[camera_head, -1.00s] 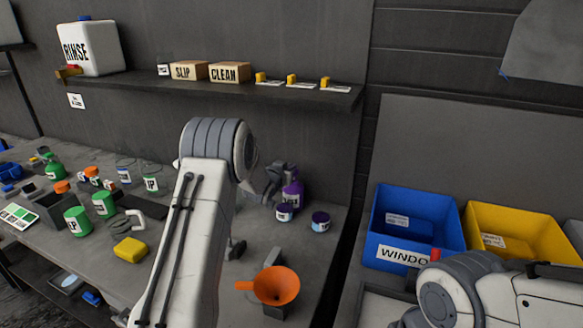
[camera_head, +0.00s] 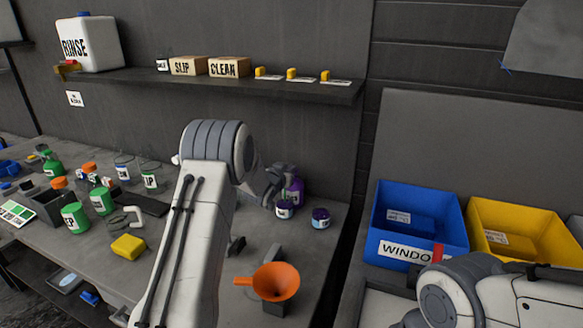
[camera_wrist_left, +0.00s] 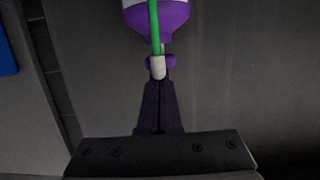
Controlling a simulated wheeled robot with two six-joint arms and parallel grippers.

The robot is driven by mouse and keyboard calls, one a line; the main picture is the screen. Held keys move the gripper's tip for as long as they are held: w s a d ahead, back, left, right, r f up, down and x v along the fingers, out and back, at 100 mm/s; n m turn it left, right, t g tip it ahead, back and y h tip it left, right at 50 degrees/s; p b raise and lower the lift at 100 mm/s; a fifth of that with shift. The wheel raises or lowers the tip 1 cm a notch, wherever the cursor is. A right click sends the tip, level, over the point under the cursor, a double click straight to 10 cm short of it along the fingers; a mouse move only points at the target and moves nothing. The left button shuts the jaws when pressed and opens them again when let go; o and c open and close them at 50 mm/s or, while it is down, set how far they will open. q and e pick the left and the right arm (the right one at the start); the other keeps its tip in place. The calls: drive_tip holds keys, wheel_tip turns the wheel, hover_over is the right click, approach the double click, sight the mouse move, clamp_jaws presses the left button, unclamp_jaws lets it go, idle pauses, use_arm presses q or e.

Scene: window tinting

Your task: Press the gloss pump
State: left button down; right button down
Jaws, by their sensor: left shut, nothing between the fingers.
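A purple bottle (camera_head: 296,190) stands on the bench near the wall, partly hidden behind my left gripper (camera_head: 279,178). In the left wrist view my left gripper (camera_wrist_left: 158,82) is shut with nothing between its fingers. Its tips are at the small purple and white pump head (camera_wrist_left: 158,67) of the bottle, touching or very close; I cannot tell which. The bottle's purple shoulder (camera_wrist_left: 175,20) and a green strip show beyond it. My right gripper is out of view; only part of my right arm shows at the lower right.
Two purple-lidded jars (camera_head: 284,209) and (camera_head: 320,218) stand in front of the bottle. An orange funnel (camera_head: 275,282) is nearer. Green-labelled containers and a yellow sponge (camera_head: 128,246) are at left. A shelf (camera_head: 300,92) runs above. Blue (camera_head: 415,220) and yellow bins stand at right.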

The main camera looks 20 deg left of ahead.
use_arm(q)
drive_tip(key=shift+f, duration=0.2)
drive_tip(key=r, duration=0.1)
drive_tip(key=r+p, duration=0.1)
drive_tip(key=r, duration=0.1)
drive_tip(key=r+p, duration=0.1)
drive_tip(key=shift+s+r, duration=0.25)
drive_tip(key=shift+r, duration=0.1)
drive_tip(key=b+v, duration=0.2)
drive_tip(key=v, duration=0.7)
drive_tip(key=shift+s, duration=0.25)
